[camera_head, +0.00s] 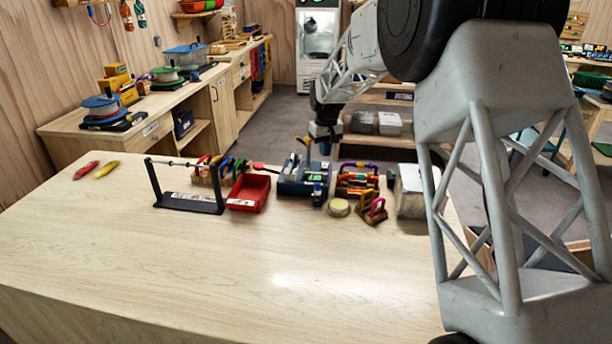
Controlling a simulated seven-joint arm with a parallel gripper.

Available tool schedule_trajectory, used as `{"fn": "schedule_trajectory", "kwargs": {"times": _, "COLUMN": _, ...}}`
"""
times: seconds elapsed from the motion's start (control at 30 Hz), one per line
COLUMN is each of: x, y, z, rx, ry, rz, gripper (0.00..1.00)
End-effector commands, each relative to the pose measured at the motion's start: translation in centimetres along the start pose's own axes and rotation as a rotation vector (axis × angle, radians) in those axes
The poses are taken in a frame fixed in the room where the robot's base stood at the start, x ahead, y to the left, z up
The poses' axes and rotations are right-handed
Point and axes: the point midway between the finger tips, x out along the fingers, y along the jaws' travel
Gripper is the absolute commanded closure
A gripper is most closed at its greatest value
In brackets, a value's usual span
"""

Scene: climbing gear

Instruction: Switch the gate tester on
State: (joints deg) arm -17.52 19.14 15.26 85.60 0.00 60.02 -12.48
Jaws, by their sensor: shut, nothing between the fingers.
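My gripper (325,150) is at the back of the light wooden table, at the far end of my arm. It points down and is shut and empty. It is small in the picture, close above or behind a blue box (290,187) with several tools or parts standing in it. I cannot tell whether they touch. No label marks the gate tester; the blue box or the black frame (190,203) with a thin rod across its top might be it. No switch can be made out, so its on or off position cannot be told.
A red tray (249,192), a round tan disc (339,207) and a brown rack (357,181) stand near the box. A pale block (410,192) is at right. Red (86,170) and yellow (106,169) pieces lie far left. The table's front is clear. My arm covers the right side.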

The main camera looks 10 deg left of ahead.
Motion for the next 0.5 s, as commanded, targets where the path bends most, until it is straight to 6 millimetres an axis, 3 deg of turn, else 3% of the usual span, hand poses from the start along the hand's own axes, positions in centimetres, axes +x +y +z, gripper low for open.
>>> {"fn": "schedule_trajectory", "kwargs": {"times": 0.5, "x": -2.7, "y": 0.0, "z": 0.0, "rx": 0.000, "ry": 0.000, "rz": 0.000, "gripper": 1.00}}
